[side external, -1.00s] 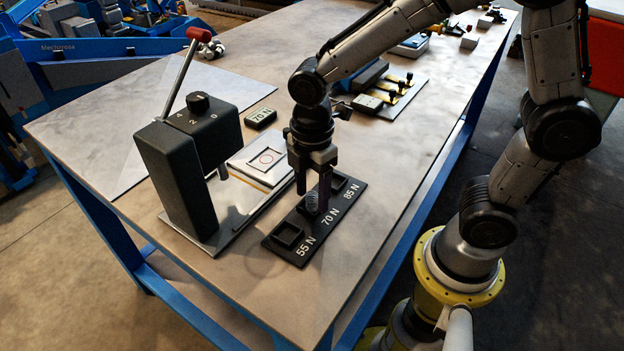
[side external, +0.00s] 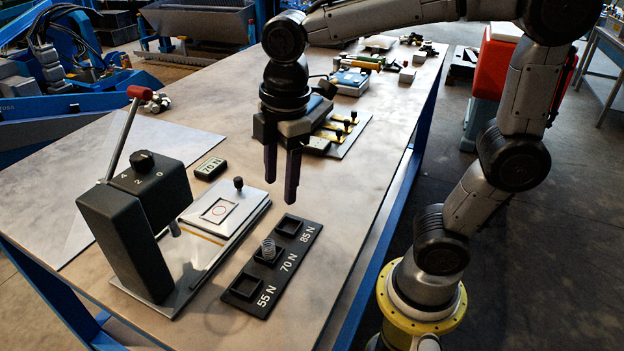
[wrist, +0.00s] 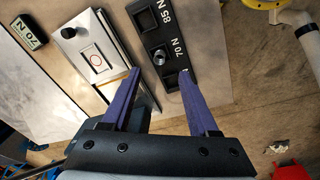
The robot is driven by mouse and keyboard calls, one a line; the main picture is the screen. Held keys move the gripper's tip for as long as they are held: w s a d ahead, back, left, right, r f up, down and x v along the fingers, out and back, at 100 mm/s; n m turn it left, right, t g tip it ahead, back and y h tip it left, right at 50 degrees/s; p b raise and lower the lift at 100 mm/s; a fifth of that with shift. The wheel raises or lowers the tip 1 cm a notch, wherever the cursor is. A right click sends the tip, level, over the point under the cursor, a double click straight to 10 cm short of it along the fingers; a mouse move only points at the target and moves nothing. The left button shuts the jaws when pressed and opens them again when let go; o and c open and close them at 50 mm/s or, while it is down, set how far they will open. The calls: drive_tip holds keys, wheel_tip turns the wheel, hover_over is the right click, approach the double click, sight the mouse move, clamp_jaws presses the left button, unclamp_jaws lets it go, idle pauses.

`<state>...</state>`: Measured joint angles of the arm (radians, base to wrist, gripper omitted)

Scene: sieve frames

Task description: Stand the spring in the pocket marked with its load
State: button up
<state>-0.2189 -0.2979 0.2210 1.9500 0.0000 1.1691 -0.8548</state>
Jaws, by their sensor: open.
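The spring (side external: 268,248) stands upright in the middle pocket, marked 70 N, of the black pocket tray (side external: 243,290). In the wrist view the spring (wrist: 160,56) shows end-on inside that pocket. The pockets marked 55 N and 85 N are empty. A small display block (side external: 210,168) on the table reads 70 N. My gripper (side external: 281,192) is open and empty, raised above the table and apart from the spring.
A press tester (side external: 140,230) with a red-knobbed lever and a plate (side external: 222,212) stands left of the tray. Behind my gripper lies a board with black knobs (side external: 350,128). The table is clear right of the tray.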

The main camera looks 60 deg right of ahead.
drive_tip(key=s+d+f+m+t, duration=0.1)
drive_tip(key=s+d+m+t, duration=0.3)
drive_tip(key=s+m, duration=0.5)
drive_tip(key=d+m, duration=0.1)
drive_tip(key=m, duration=0.2)
drive_tip(key=shift+s+d+f, duration=0.15)
drive_tip(key=shift+s+d, duration=0.25)
idle(0.3)
